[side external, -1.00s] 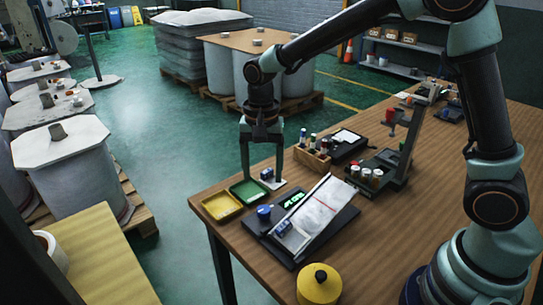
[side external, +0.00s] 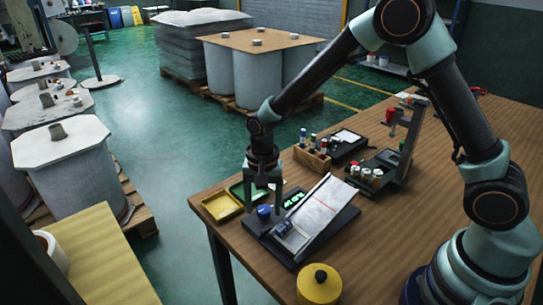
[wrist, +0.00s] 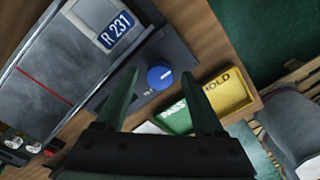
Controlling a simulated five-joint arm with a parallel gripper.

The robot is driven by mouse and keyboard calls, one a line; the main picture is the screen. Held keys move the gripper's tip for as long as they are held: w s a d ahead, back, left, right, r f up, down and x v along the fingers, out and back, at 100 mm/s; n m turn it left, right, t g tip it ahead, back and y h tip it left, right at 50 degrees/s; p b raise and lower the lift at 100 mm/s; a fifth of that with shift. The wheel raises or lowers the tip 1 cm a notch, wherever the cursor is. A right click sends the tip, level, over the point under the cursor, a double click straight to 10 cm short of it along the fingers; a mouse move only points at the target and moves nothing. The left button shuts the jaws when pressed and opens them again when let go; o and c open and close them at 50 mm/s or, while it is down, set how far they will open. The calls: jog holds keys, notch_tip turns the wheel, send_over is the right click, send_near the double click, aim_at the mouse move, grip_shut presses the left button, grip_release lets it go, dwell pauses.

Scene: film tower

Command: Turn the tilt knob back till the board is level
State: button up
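The blue tilt knob (side external: 264,212) sits at the front left of a dark base. It also shows in the wrist view (wrist: 160,76) with a white pointer mark. The board (side external: 323,207), pale with a red line across it, appears tilted over that base; it also fills the left of the wrist view (wrist: 55,75). A blue label reading R 231 (wrist: 115,28) is at its near end. My gripper (side external: 264,207) is open above the knob, pointing down. In the wrist view its fingers (wrist: 160,73) stand apart either side of the knob, not visibly touching it.
A green tray (wrist: 175,120) and a yellow tray (side external: 221,206) lie left of the base. A lit green display (side external: 293,199) is beside the knob. A wooden vial rack (side external: 312,158) stands behind, a yellow round pot (side external: 319,287) in front.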

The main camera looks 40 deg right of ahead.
grip_shut()
jog(key=shift+n, duration=0.4)
jog(key=n, duration=0.3)
jog(key=shift+n, duration=0.4)
jog(key=n, duration=0.4)
jog(key=shift+n, duration=0.3)
jog(key=n, duration=0.4)
jog(key=shift+r, duration=0.1)
jog(key=n, duration=0.5)
